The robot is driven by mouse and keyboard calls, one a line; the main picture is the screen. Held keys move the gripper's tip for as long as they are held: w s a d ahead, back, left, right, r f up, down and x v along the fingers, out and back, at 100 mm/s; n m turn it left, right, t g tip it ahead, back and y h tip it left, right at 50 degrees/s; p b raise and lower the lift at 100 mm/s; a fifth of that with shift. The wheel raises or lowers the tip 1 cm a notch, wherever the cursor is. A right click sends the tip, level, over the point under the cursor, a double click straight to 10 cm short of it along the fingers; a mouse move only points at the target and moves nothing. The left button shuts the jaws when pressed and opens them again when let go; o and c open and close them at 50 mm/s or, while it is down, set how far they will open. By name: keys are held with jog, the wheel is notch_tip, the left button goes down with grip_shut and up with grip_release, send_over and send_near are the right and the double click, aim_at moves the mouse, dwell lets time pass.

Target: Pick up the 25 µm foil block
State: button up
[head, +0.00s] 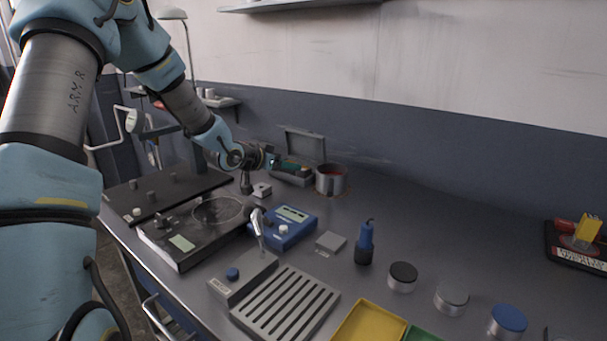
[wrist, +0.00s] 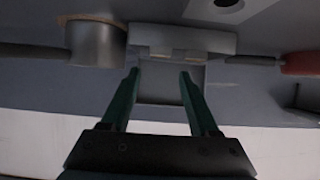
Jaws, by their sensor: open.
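My gripper (head: 287,166) is open at the back of the bench, by a grey case (head: 294,179) with a raised lid. In the wrist view, my green fingers (wrist: 159,71) are spread and empty, with the case (wrist: 215,42) just beyond their tips. Two small pale blocks (wrist: 190,55) show at the case's edge between the fingertips. No label is readable, so I cannot tell which block, if any, is the 25 µm foil block. In the head view, my gripper hides part of the case.
A metal cup (head: 331,181) stands close beside the case and also shows in the wrist view (wrist: 96,43). A small pale block with a dark hole (head: 262,190) sits in front. A blue meter (head: 288,226) and a grey plate (head: 330,241) lie nearer. The wall (head: 450,150) is close behind.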

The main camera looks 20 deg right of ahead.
aim_at(304, 172)
jog(key=x, duration=0.2)
jog(key=shift+w+d+f, duration=0.15)
jog(key=shift+w+d, duration=0.05)
jog(key=shift+d, duration=0.1)
jog(key=shift+f+p+x, duration=0.25)
jog(key=shift+p+x, duration=1.15)
jog(key=shift+x, duration=1.2)
jog(key=shift+a, duration=0.15)
jog(key=shift+s, duration=0.1)
grip_shut()
